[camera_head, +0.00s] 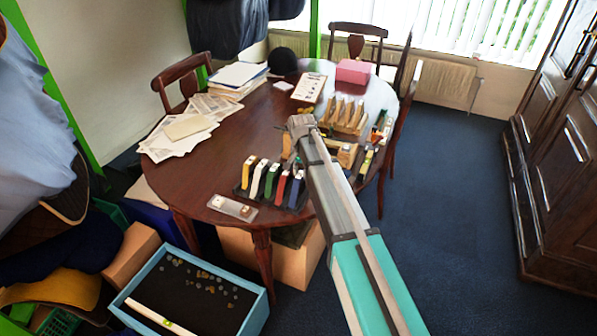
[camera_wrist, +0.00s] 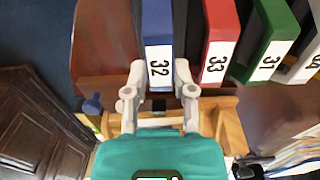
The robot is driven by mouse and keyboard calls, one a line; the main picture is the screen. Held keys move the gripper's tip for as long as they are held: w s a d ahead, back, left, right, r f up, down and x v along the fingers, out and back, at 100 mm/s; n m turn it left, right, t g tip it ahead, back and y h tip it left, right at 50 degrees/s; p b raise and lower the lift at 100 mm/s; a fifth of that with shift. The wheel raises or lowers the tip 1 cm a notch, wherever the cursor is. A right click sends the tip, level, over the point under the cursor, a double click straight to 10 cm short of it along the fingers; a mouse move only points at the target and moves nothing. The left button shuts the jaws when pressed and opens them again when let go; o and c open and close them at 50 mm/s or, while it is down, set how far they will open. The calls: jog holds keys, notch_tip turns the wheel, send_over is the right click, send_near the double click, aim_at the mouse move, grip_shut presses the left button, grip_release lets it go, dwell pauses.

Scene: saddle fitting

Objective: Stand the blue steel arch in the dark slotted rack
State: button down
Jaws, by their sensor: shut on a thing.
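The blue steel arch (camera_head: 296,190) stands upright at the right end of the dark slotted rack (camera_head: 240,191), beside the red arch (camera_head: 281,187). In the wrist view the blue arch (camera_wrist: 157,22), labelled 32, lies between the fingers of my gripper (camera_wrist: 159,88), which is shut on it. The red arch (camera_wrist: 220,30), labelled 33, is to its right with a dark gap between them. My arm and gripper cover part of this area in the head view. I cannot tell whether the blue arch's lower end is fully seated in a slot.
Green (camera_head: 270,180), white (camera_head: 259,178) and yellow (camera_head: 248,172) arches stand in the rack. A wooden stand (camera_head: 345,125) with several pieces is farther back. A small grey tray (camera_head: 232,207) lies near the table's front edge. Papers (camera_head: 185,127) cover the table's left side.

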dwell(0.4)
jog(key=shift+c, duration=1.8)
grip_release()
jog(key=o, duration=0.4)
jog(key=shift+c, duration=0.2)
jog(key=shift+s+r, duration=0.1)
jog(key=shift+r, duration=0.05)
jog(key=shift+r+p, duration=2.4)
jog(key=shift+p, duration=0.1)
jog(key=shift+r+p, duration=1.5)
